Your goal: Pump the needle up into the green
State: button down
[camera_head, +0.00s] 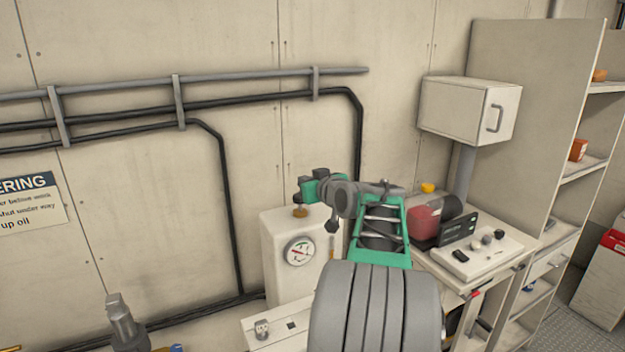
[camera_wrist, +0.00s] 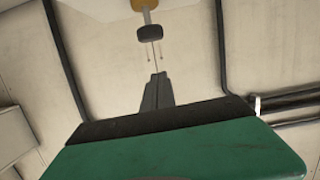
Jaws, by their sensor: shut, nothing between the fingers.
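A white tank (camera_head: 277,240) stands against the wall with a round dial gauge (camera_head: 299,251) on its front. The gauge has a red mark, but its needle and any green band are too small to read. A brass collar (camera_head: 300,211) sits on top of the tank. In the wrist view the brass collar (camera_wrist: 145,4) has a thin rod with a dark knob (camera_wrist: 150,33) on it. My gripper (camera_wrist: 157,78) is shut and empty, its fingertips apart from the knob in that picture. In the head view my gripper (camera_head: 303,187) is just above the collar, its fingers mostly hidden.
Pipes (camera_head: 180,97) run along the wall behind the tank. To the right are a counter (camera_head: 475,258) with a red and black machine (camera_head: 424,221), a wall box (camera_head: 458,110) and open shelves (camera_head: 585,165). A sign (camera_head: 25,205) hangs at left.

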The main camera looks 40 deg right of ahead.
jog(key=w+f, duration=0.1)
jog(key=f+p, duration=0.1)
jog(key=w+d+f+p, duration=0.1)
jog(key=shift+w+f, duration=0.35)
jog(key=shift+f, duration=0.5)
notch_tip(320, 180, down, 4)
jog(key=b, duration=0.4)
jog(key=shift+r+b, duration=0.1)
jog(key=shift+b, duration=0.3)
jog(key=shift+r, duration=0.1)
